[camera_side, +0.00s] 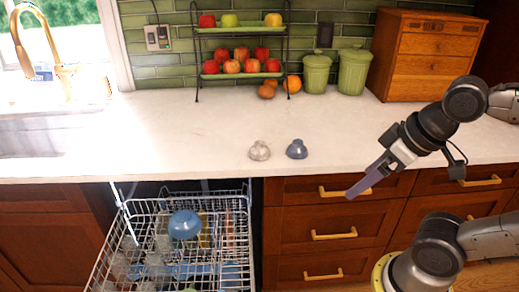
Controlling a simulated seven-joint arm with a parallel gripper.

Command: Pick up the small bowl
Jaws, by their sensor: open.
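A small blue-grey bowl (297,150) sits upside down near the front edge of the white counter. A similar whitish-grey piece (260,151) sits just to its left, apart from it. A larger blue bowl (185,224) lies in the dishwasher rack. Which of these is the small bowl of the task I cannot tell for certain. My gripper (352,192) is open, in front of the drawers to the right of and below the counter bowl. It points down and left, and touches nothing that I can see.
The dishwasher rack (108,250) is pulled out at the lower left, with glasses and other dishes in it. A two-tier fruit stand (285,50), green canisters (353,72) and a wooden box (425,52) stand at the back.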

